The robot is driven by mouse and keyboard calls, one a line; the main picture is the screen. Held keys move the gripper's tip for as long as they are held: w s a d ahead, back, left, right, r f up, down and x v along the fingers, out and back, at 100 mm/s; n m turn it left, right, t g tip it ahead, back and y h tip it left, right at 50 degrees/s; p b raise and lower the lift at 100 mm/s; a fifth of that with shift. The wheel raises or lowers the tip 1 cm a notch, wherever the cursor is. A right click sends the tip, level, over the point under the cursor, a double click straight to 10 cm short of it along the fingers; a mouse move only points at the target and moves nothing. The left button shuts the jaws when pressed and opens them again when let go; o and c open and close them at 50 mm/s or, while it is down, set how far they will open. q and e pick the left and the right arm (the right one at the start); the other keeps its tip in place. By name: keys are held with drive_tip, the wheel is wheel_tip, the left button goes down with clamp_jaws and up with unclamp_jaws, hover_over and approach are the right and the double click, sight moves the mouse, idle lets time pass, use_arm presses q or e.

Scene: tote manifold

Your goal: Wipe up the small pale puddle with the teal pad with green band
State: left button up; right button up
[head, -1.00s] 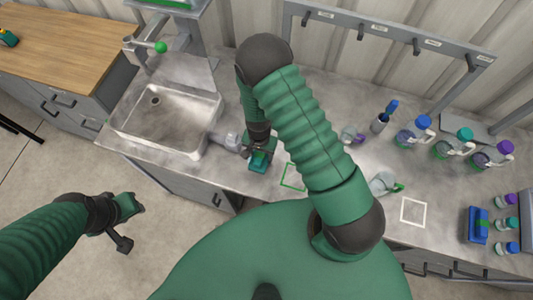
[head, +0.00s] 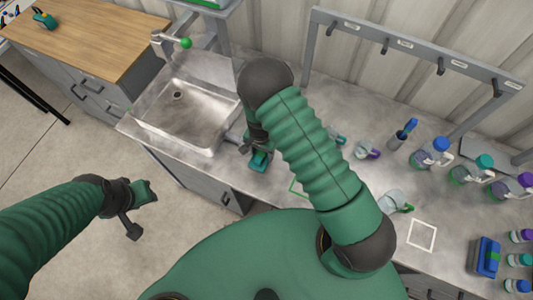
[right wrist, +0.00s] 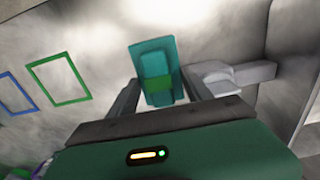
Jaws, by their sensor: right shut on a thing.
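The teal pad with green band (head: 259,161) is in my right gripper, over the counter just right of the sink. In the right wrist view the teal pad (right wrist: 153,58) stands between the two fingers, its green band facing the camera. My right gripper (right wrist: 160,90) is shut on it. Whether the pad touches the counter is unclear. I cannot make out the small pale puddle with certainty; my right arm hides part of the counter. My left gripper (head: 145,192) hangs over the floor, away from the counter; its fingers are not clear.
The sink (head: 190,112) lies left of the pad. A green outline (head: 297,189) and a white outline (head: 421,236) mark the counter. A clear bottle (head: 393,202), several jugs (head: 430,153) and a blue tray (head: 486,258) stand to the right. A hook rail (head: 420,52) runs behind.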

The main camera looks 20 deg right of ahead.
drive_tip(key=shift+w+a+r, duration=0.15)
drive_tip(key=shift+w+a, duration=0.2)
drive_tip(key=shift+w, duration=0.1)
drive_tip(key=shift+s+d, duration=0.25)
drive_tip(key=shift+s, duration=0.25)
drive_tip(key=shift+s+d, duration=0.25)
drive_tip(key=shift+s+d+f, duration=0.2)
drive_tip(key=shift+s+d, duration=0.95)
drive_tip(key=shift+s, duration=0.05)
drive_tip(key=shift+s+d, duration=0.35)
drive_tip(key=shift+d, duration=0.1)
drive_tip(key=shift+s+d, duration=0.35)
drive_tip(key=shift+s, duration=0.2)
drive_tip(key=shift+s+d, duration=0.3)
drive_tip(key=shift+s, duration=0.25)
use_arm(q)
drive_tip(key=shift+w+a+f, duration=0.3)
drive_tip(key=shift+w+a, duration=0.35)
drive_tip(key=shift+a, duration=0.1)
use_arm(e)
drive_tip(key=shift+d, duration=0.1)
use_arm(q)
drive_tip(key=shift+d, duration=0.1)
use_arm(e)
drive_tip(key=shift+d, duration=0.1)
